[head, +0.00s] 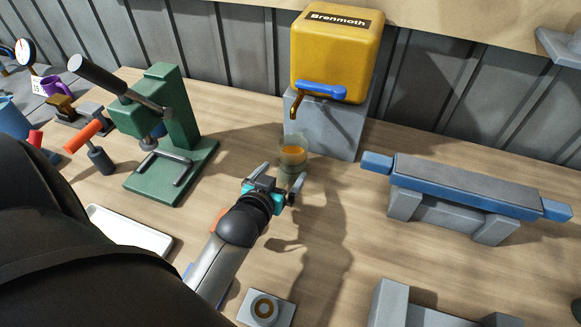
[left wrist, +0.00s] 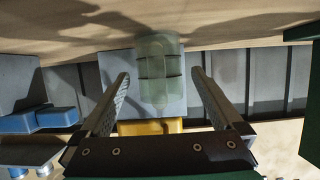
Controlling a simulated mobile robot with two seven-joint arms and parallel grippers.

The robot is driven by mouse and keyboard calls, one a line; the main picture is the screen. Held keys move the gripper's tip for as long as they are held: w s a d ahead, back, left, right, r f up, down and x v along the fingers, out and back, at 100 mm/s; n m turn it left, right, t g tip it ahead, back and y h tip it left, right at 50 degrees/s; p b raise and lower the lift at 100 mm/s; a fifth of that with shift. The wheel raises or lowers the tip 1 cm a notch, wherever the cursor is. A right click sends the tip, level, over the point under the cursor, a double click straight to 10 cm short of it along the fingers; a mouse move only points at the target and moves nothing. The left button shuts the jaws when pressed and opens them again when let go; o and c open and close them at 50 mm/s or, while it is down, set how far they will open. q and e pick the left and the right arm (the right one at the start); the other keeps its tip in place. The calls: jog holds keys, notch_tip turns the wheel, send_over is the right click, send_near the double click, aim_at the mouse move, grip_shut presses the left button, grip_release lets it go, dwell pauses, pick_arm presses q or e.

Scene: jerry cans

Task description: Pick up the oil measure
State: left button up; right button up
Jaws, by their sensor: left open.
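In the left wrist view, which is upside down, the measure (left wrist: 160,68) shows pale green with dark bands between the spread fingers. The fingers do not appear to touch it. My right gripper is not in view.
The jerry can stands on a grey block (head: 327,122) right behind the measure. A green press (head: 165,130) stands left, a white tray (head: 130,229) at front left. A blue-grey bar (head: 465,187) on supports lies right. A small grey block with a ring (head: 265,308) is in front.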

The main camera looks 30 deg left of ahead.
aim_at(289, 167)
pick_arm(q)
jog(key=shift+b+x, duration=0.45)
jog(key=shift+x, duration=1.75)
jog(key=shift+d, duration=0.15)
jog(key=shift+c, duration=0.2)
jog(key=shift+w+r, duration=0.1)
jog(key=c, duration=1.4)
